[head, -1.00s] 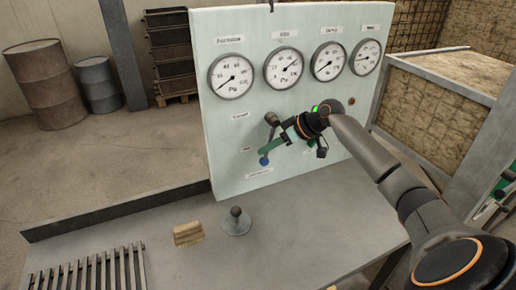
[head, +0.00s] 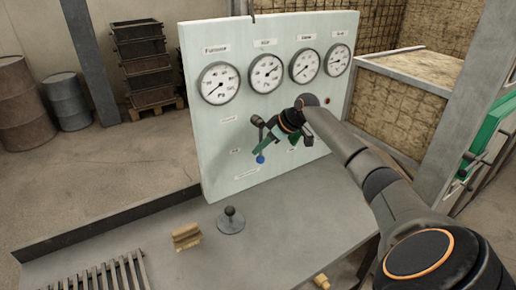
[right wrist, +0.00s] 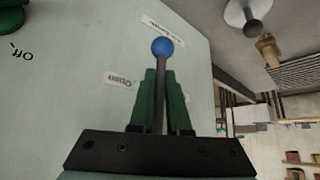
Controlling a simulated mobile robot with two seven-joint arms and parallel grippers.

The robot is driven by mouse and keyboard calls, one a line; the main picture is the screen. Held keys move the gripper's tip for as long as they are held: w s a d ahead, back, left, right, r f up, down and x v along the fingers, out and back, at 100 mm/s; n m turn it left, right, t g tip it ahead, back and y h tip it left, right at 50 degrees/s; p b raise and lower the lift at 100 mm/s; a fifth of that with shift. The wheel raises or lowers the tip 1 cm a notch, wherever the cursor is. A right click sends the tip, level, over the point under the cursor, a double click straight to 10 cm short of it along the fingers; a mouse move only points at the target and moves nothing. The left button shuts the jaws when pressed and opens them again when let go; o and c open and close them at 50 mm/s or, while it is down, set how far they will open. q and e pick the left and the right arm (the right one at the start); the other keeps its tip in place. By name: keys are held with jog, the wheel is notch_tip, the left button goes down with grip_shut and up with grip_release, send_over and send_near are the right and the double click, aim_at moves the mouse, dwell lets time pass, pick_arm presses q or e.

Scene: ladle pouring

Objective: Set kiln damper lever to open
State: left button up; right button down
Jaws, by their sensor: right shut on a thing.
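The damper lever shows in the right wrist view as a dark rod (right wrist: 160,98) with a blue ball (right wrist: 162,46) at its end. In the head view the blue ball (head: 260,159) hangs low on the pale panel. My right gripper (head: 263,146) is shut on the rod, its green fingers on both sides, with the ball past the fingertips. The label "Open" (right wrist: 118,80) looks upside down, left of the lever in the wrist view. The lever's pivot is hidden in the wrist view. My left gripper is out of view.
The panel (head: 215,150) carries several gauges along its top and a dark round knob (head: 257,120) above the lever. On the grey bench stand a round base with a dark knob (head: 231,219) and a tan block (head: 186,236). A slatted grate (head: 88,277) lies front left.

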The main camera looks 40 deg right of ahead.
jog(key=shift+d, duration=0.1)
jog(key=c, duration=1.2)
grip_release()
jog(key=shift+o, duration=0.2)
jog(key=b+v, duration=0.1)
jog(key=v, duration=1.1)
jog(key=shift+s+r+b, duration=0.15)
jog(key=shift+r+b, duration=0.15)
jog(key=shift+b, duration=0.1)
